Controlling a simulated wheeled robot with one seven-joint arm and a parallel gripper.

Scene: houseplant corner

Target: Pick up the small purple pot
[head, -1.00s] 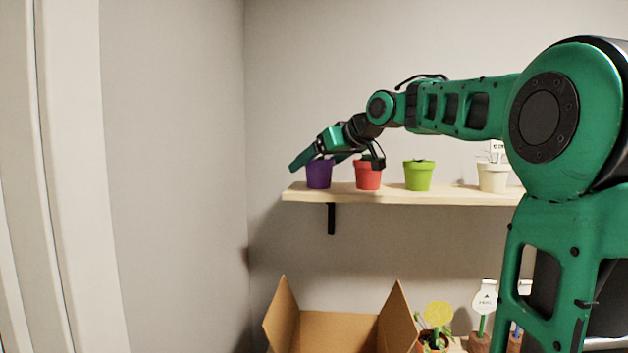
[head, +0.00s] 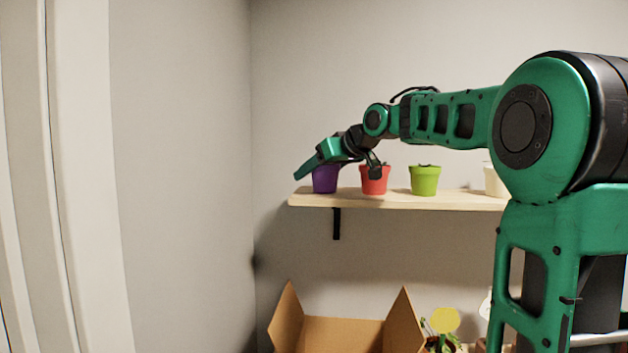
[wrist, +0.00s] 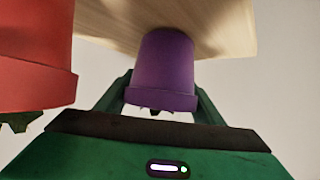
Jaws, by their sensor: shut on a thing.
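The small purple pot (head: 325,180) is at the left end of the wooden shelf. In the wrist view the purple pot (wrist: 163,70) appears upside down, with a small dark plant at its rim. My gripper (head: 312,171) reaches it from above, its green fingers on either side of the pot. The gripper is shut on the pot, as the wrist view (wrist: 160,100) also shows. The pot's base is at the shelf surface; I cannot tell whether it is lifted at all.
A red pot (head: 374,181) stands close to the right of the purple one. A green pot (head: 425,180) and a partly hidden cream pot (head: 495,182) stand farther right on the shelf (head: 400,199). An open cardboard box (head: 345,332) and a yellow plant marker (head: 445,320) are below.

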